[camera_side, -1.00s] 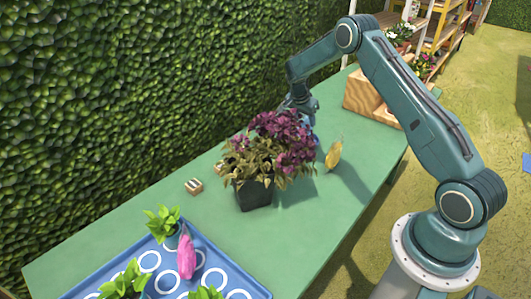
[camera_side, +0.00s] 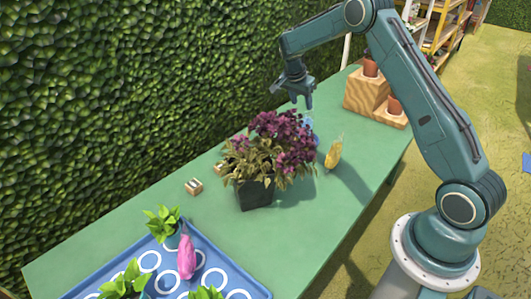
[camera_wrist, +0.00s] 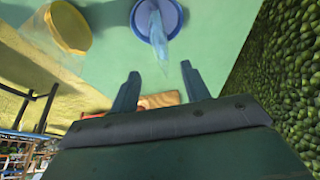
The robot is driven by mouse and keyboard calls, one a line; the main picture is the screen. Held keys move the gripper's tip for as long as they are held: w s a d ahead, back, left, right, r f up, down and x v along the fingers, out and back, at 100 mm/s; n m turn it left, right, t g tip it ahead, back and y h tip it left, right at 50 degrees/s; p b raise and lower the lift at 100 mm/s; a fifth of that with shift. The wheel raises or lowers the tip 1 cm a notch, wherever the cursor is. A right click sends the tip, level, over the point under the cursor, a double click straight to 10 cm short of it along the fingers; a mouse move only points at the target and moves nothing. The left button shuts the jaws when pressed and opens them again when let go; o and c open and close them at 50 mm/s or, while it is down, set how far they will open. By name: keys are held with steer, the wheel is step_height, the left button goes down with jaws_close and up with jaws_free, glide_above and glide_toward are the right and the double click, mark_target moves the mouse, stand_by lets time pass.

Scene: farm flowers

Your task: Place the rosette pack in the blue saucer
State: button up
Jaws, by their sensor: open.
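The blue saucer (camera_wrist: 177,16) lies on the green table in the wrist view, cut off by the top edge. A pale blue clear pack (camera_wrist: 157,36), which seems to be the rosette pack, stands in it, its narrow end reaching past the rim toward my gripper. In the side view the purple-flowered plant mostly hides both; only a bit of blue (camera_side: 313,128) shows. My gripper (camera_side: 293,100) is open and empty above and behind the plant. Its two fingers (camera_wrist: 160,71) are apart in the wrist view, clear of the pack.
A potted purple plant (camera_side: 255,193) stands mid-table, with a yellow pack (camera_side: 334,153) at its right. Wooden steps (camera_side: 362,98) hold terracotta pots. A blue tray (camera_side: 218,258) with seedlings and a pink pack (camera_side: 186,254) is at the front. A hedge borders the left.

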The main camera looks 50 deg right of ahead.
stand_by(0.3)
steer(key=s+a+r+n+t+y, duration=0.1)
steer(key=s+a+r+n+t, duration=0.1)
steer(key=s+a+r+n, duration=0.5)
steer(key=s+a+r+n+t+y, duration=0.1)
steer(key=s+a+r+n, duration=0.1)
steer(key=s+a+r, duration=0.65)
steer(key=s+a+r+n+t+y, duration=0.1)
steer(key=s+a+n, duration=0.3)
steer(key=s, duration=0.5)
steer(key=s+a+r+n+t+y, duration=0.1)
steer(key=s+a+r+n, duration=0.2)
steer(key=s+a+n, duration=0.2)
steer(key=shift+s+a+t, duration=0.3)
steer(key=shift+s+a, duration=0.85)
steer(key=shift+s, duration=1.2)
